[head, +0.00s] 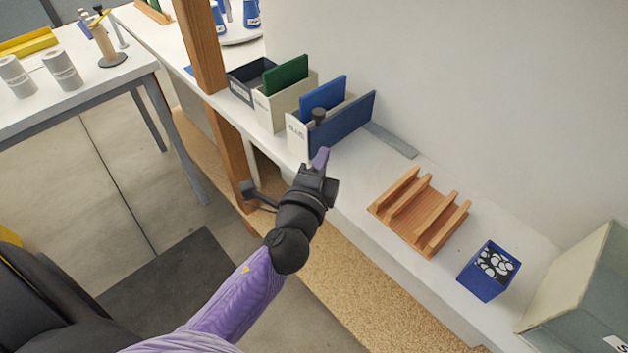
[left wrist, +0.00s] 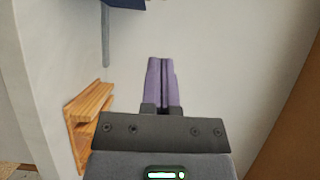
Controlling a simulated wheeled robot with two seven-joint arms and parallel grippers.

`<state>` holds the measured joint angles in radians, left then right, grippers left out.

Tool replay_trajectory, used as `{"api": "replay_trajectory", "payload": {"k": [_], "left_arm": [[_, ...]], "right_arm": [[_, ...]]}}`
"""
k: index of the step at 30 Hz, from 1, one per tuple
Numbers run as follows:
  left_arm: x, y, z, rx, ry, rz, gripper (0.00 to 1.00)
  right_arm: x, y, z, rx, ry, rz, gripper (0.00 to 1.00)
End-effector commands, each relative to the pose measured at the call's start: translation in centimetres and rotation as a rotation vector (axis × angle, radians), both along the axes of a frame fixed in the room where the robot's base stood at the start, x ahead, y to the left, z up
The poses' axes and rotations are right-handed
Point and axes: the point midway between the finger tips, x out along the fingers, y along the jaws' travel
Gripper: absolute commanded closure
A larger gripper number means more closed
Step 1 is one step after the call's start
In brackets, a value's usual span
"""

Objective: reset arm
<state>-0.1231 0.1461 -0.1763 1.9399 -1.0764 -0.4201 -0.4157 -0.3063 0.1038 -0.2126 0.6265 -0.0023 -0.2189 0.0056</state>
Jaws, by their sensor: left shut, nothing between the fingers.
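My left gripper (head: 320,160) is shut and empty, with purple fingertips, in the head view. It is over the front edge of the white shelf, close to the box with the blue panels. In the left wrist view its fingers (left wrist: 161,82) are pressed together with nothing between them, in front of a pale wall. My left arm (head: 240,296) reaches in from the bottom left. My right gripper is not in view.
The white shelf (head: 365,180) holds boxes with green (head: 286,75) and blue (head: 340,122) panels, a slotted wooden rack (head: 420,212), a blue box of rings (head: 487,271) and a grey-green bin (head: 580,290). A wooden post (head: 201,45) stands left of my gripper.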

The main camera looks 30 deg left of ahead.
Motion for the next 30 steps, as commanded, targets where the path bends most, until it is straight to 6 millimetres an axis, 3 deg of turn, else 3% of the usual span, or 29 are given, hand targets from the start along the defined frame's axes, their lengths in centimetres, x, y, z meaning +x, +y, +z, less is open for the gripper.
{"api": "replay_trajectory", "payload": {"k": [7,13,15,17,20,21,22,24,26,27,30], "left_arm": [[-4.1,-0.7,-0.2,-0.002,0.003,0.0,1.0],[-4.8,-0.8,-0.1,-0.001,0.002,-0.001,1.0],[-4.8,-1.0,-1.5,-0.029,0.038,-0.007,1.0],[-5.0,-1.2,-4.9,-0.092,0.122,-0.018,1.0],[-7.0,-1.8,-14.2,-0.291,0.361,-0.012,1.0],[-8.7,-1.9,-18.3,-0.388,0.47,0.013,1.0],[-10.2,-2.0,-21.1,-0.46,0.547,0.039,1.0],[-14.7,-1.9,-27.2,-0.625,0.723,0.135,1.0],[-19.3,-1.7,-31.5,-0.758,0.859,0.249,1.0],[-22.6,-1.4,-33.8,-0.839,0.936,0.339,1.0],[-30.2,-0.6,-37.6,-0.995,1.075,0.576,1.0]], "right_arm": [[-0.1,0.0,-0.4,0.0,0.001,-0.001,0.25],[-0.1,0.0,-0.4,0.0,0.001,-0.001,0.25],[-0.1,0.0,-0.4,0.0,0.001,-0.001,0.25],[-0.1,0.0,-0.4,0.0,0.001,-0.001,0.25],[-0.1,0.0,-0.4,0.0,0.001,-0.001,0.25],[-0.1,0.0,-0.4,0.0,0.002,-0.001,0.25],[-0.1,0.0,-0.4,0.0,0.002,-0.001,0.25],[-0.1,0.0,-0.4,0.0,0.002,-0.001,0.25],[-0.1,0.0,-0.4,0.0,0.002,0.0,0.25],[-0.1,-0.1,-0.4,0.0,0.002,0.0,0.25],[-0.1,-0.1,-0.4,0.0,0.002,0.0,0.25]]}}
